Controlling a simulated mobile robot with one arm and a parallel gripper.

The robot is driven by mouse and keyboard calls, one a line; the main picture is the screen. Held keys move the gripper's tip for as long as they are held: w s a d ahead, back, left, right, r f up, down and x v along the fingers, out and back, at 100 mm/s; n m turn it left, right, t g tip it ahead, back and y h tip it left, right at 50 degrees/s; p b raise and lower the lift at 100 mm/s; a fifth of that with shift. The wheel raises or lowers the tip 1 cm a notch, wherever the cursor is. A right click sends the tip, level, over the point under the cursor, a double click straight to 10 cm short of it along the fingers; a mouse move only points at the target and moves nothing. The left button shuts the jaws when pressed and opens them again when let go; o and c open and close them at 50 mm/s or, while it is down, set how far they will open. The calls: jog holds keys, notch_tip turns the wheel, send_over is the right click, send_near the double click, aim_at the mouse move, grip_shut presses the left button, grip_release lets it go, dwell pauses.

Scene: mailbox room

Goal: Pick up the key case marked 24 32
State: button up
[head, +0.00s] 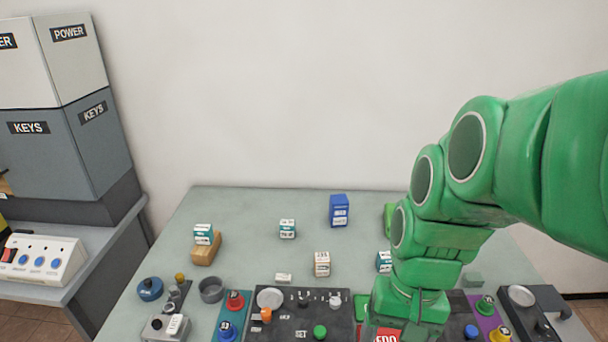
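Several small labelled cases stand on the grey-green table (240,200). A teal and white one (203,234) rests on a tan block at the left. Another teal and white one (287,229) stands at mid-table, with a taller blue one (339,210) behind it to the right. A beige and white one (321,264) stands nearer.
A dark control panel (285,322) with knobs and buttons lines the table's front. A tan block (206,250) and a grey cup (211,289) are at the left. Grey cabinets marked KEYS (70,138) stand far left. The table's back middle is fairly clear.

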jog(key=w+a+m+y, duration=0.2)
jog(key=w+a, duration=0.2)
jog(key=w, duration=0.4)
jog(key=w+a+m+y, duration=0.2)
jog(key=w+a, duration=0.3)
jog(key=w, duration=0.4)
jog(key=m+t+y, duration=0.2)
jog(key=m+y, duration=0.6)
jog(key=m, duration=0.5)
send_over(292, 223)
jog(key=d, duration=0.3)
notch_tip(292, 223, down, 17)
notch_tip(292, 223, down, 7)
jog(key=shift+w+r, duration=0.15)
jog(key=shift+r, duration=0.05)
jog(key=shift+n, duration=0.3)
jog(key=shift+x, duration=2.45)
jog(key=shift+r, duration=0.15)
